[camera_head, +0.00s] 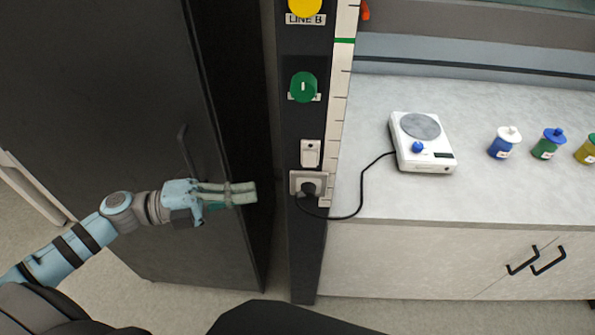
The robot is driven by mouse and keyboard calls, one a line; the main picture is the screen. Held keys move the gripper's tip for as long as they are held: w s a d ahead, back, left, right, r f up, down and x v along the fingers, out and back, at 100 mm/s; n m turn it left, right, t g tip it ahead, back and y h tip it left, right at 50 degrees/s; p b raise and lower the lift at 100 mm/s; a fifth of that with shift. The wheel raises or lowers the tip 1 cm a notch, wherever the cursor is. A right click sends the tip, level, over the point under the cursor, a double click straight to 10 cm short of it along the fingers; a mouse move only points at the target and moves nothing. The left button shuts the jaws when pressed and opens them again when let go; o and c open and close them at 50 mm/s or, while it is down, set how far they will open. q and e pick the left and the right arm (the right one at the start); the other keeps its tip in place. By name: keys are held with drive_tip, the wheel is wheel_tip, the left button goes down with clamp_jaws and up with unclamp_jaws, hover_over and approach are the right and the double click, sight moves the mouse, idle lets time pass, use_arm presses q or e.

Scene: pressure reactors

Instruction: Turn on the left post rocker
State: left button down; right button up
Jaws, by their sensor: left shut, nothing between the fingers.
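The left post rocker (310,153) is a small white wall switch on a dark upright post (303,240). It sits just above a white socket (298,182) with a black plug in it. I cannot tell which way the rocker is tipped. My left gripper (254,192) is shut and empty, its fingers pointing right toward the post. It is to the left of the rocker and a little lower, apart from it in the picture. My right gripper is not in view.
A green round knob (303,87) and a yellow one (305,6) are higher on the post. A black cord runs from the plug to a white hotplate (422,141) on the counter (470,205). Several small jars (504,143) stand at right. A dark cabinet (110,90) is at left.

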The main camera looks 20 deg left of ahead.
sight(310, 159)
use_arm(q)
drive_tip(key=shift+s+d, duration=0.2)
drive_tip(key=shift+s, duration=0.1)
drive_tip(key=w+d, duration=0.2)
drive_tip(key=w, duration=0.1)
drive_tip(key=w+d, duration=0.5)
drive_tip(key=shift+w+d+f+p, duration=0.3)
drive_tip(key=shift+w+f+p, duration=0.05)
drive_tip(key=shift+w+p, duration=0.05)
